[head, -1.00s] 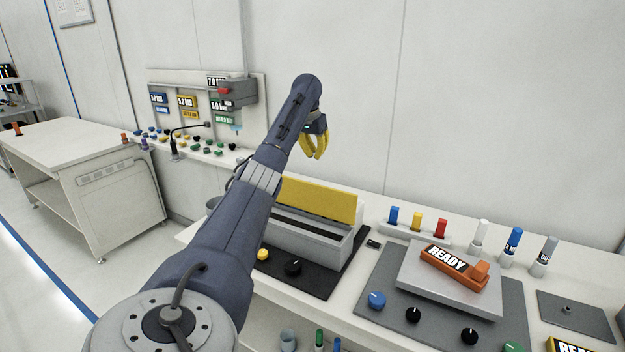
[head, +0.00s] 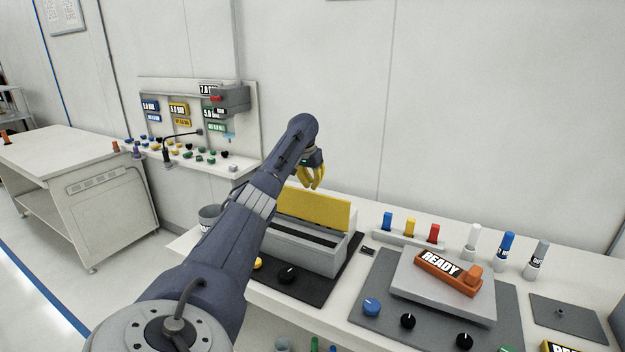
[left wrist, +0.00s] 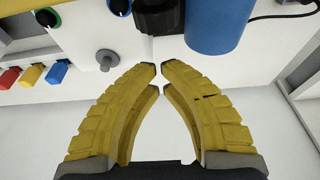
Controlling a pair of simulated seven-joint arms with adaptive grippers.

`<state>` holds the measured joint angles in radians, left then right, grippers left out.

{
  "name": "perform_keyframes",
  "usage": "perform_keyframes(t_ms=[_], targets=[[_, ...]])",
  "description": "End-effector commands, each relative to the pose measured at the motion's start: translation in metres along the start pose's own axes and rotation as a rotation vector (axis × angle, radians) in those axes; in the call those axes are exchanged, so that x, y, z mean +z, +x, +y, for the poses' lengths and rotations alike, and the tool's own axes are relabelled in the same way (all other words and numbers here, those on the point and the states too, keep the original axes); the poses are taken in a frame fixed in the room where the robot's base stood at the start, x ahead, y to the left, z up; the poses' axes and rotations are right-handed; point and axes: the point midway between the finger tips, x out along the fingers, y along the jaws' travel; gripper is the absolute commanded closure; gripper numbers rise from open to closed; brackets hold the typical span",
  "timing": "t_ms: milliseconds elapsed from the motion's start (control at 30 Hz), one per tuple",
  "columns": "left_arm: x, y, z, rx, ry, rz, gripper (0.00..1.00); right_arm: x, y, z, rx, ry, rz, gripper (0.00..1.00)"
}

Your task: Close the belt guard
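The belt guard (head: 318,211) is a yellow panel standing raised along the back of a grey box-shaped housing (head: 312,256) in the head view. The housing's dark slot lies uncovered in front of it. My left gripper (head: 312,186) has yellow curved fingers and is just above and behind the guard's top edge. Whether it touches the guard cannot be told. In the left wrist view my left gripper (left wrist: 157,68) has its fingertips almost together, with a narrow gap and nothing between them. My right gripper is not in view.
My left arm crosses in front of the housing's left end. A black knob (head: 287,274) sits in front of the housing. To the right are an orange READY block (head: 447,273) on a grey plate and several coloured pegs.

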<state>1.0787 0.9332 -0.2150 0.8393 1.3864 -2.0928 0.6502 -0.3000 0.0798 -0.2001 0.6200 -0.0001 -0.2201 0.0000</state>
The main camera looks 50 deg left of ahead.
Motion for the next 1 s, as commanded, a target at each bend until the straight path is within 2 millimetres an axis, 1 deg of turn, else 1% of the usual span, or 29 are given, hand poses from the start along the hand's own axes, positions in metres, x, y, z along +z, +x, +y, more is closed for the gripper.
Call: perform_keyframes(t_ms=[400, 633, 1000], targets=[[0.024, -0.008, -0.001, -0.003, 0.001, -0.001, 1.0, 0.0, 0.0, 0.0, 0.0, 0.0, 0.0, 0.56], [0.03, -0.011, 0.0, -0.002, 0.001, -0.001, 1.0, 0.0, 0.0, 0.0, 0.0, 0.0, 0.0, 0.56], [0.031, -0.011, 0.0, -0.002, 0.001, -0.001, 1.0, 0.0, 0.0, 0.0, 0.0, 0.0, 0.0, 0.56]])
